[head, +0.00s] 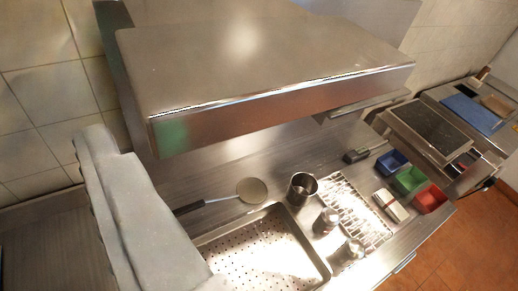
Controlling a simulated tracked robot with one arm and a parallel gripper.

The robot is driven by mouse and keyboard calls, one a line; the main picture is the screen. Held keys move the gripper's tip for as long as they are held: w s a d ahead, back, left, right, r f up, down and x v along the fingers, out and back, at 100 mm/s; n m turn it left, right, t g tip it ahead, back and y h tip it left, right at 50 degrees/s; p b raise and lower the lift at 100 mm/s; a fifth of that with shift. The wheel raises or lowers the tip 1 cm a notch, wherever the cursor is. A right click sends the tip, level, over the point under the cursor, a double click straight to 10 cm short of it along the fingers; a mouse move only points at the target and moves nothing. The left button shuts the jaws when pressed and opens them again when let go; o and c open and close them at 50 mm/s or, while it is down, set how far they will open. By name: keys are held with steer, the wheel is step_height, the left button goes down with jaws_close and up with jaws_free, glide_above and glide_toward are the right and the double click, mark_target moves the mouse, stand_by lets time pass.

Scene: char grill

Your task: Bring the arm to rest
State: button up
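My gripper is not in view in the head view. No fingertips show, so I cannot see whether it is open or shut or holds anything. The view looks down at a tilt on a steel counter (232,172) under a large steel hood (250,60).
The hood overhangs the counter's back. On the counter are a perforated pan (318,266), a round-headed spatula (252,190), a steel cup (301,187), shakers (326,221), a wire rack (352,205) and blue (391,162), green (409,180) and red (430,198) bins. A grill (430,130) stands right.

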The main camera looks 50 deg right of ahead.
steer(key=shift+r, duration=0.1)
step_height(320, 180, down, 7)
steer(key=b, duration=0.7)
